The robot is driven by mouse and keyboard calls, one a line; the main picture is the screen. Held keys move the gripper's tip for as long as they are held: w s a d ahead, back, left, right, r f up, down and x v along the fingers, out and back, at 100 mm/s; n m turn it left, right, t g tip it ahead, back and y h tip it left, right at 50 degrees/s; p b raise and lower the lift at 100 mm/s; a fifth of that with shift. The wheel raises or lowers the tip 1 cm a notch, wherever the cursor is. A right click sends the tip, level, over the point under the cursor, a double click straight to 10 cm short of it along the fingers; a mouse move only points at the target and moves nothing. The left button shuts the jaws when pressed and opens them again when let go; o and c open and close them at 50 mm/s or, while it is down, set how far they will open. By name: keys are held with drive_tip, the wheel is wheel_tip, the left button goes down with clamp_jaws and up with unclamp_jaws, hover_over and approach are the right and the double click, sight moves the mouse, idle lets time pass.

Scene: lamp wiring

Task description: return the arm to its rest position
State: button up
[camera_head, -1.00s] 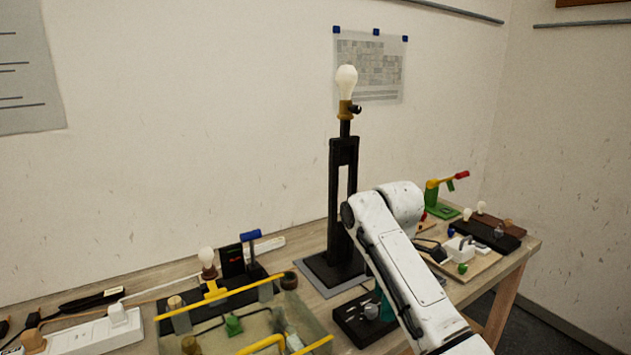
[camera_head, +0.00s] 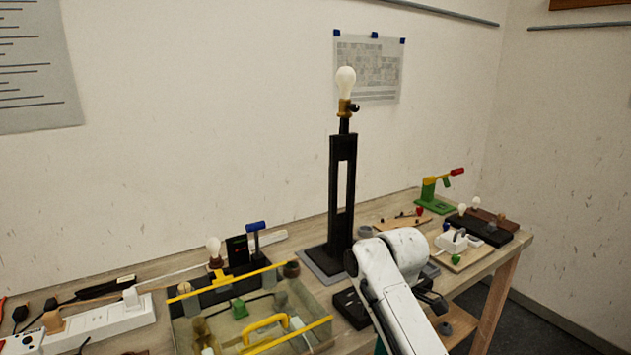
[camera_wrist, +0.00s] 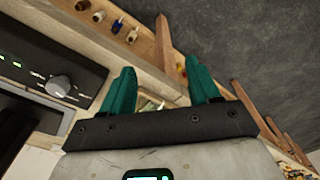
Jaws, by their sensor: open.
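My white arm reaches in from the lower right of the head view, in front of the workbench (camera_head: 395,206). In the wrist view my gripper (camera_wrist: 160,85) shows two teal fingers spread apart, with nothing between them. In the head view the fingers are mostly hidden behind my arm. The black lamp (camera_head: 342,185) stands upright on the bench, left of my arm, with a white bulb (camera_head: 345,80) at its top. My arm and the lamp look apart.
A clear bin with yellow handles (camera_head: 262,330) stands at the front left. A white power strip (camera_head: 100,322) lies further left. A black box with a knob (camera_wrist: 50,75) is close by the gripper.

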drive_tip(key=s+d+f+m+y, duration=0.1)
drive_tip(key=s+d+f+m, duration=0.2)
drive_tip(key=s+f+m, duration=0.85)
drive_tip(key=s+d+f+m, duration=0.1)
drive_tip(key=s+d, duration=0.2)
drive_tip(key=s, duration=0.7)
drive_tip(key=s+d+f+m+h, duration=0.1)
drive_tip(key=s+d, duration=0.3)
drive_tip(key=s, duration=0.6)
drive_tip(key=s+d+f+m+t, duration=0.1)
drive_tip(key=s+d+f+m, duration=0.1)
drive_tip(key=s, duration=0.8)
drive_tip(key=shift+s+d+f+m+h, duration=0.25)
drive_tip(key=shift+s+d+m+h, duration=0.25)
drive_tip(key=shift+d, duration=0.55)
